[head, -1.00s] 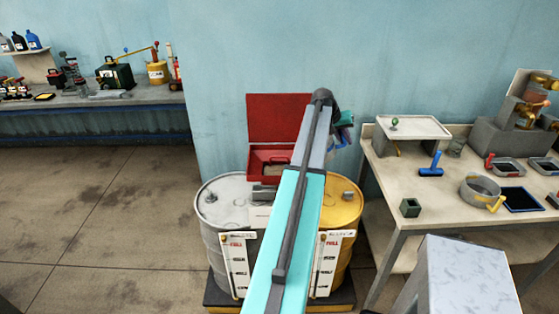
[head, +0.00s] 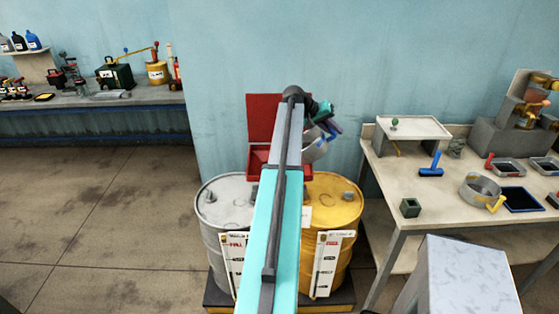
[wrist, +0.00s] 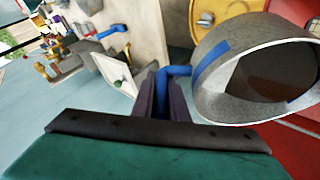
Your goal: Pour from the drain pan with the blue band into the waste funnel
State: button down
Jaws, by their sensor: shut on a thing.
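My gripper (head: 328,127) is shut on the blue handle of the grey drain pan with the blue band (head: 314,149). It holds the pan in the air, tilted, above the back of the two drums and just right of my arm. In the wrist view the pan (wrist: 216,62) shows its blue band, open mouth and a dark brown inside; its handle lies between my fingers (wrist: 168,95). The red waste funnel (head: 258,160), with its lid raised, is behind my arm and partly hidden by it. I cannot tell whether anything flows from the pan.
A grey drum (head: 218,215) and a yellow drum (head: 345,215) stand below, with level gauges in front. The right table (head: 440,190) holds another pan with a yellow handle (head: 478,188), trays and a blue-handled tool. A blue wall is close behind.

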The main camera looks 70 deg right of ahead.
jog(key=shift+w+r, duration=0.2)
jog(key=shift+w, duration=0.05)
jog(key=shift+w+a+r+n+g+h, duration=0.15)
jog(key=shift+w+r+g, duration=0.1)
jog(key=shift+w+g, duration=0.3)
jog(key=shift+w+a+r+n+g+h, duration=0.1)
jog(key=shift+w+r+g+h, duration=0.25)
jog(key=shift+w, duration=0.3)
jog(key=shift+w+a+r+n+g, duration=0.15)
jog(key=shift+w+g, duration=0.35)
jog(key=shift+w, duration=0.1)
dwell(1.4)
jog(key=shift+w+a+r+n+g+h, duration=0.2)
jog(key=shift+w+r+n+g+h, duration=0.15)
jog(key=shift+w+r+g, duration=0.6)
jog(key=shift+w+a+r, duration=0.1)
jog(key=shift+w+r, duration=0.25)
jog(key=shift+w, duration=0.4)
jog(key=shift+s+d+f+t, duration=0.15)
jog(key=shift+s+f+t, duration=0.25)
jog(key=shift+s+f, duration=0.25)
jog(key=shift+s+d+f+t, duration=0.1)
jog(key=shift+s+f+t, duration=0.3)
jog(key=shift+s, duration=0.35)
jog(key=shift+s+f, duration=0.1)
jog(key=shift+s, duration=0.05)
dwell(0.4)
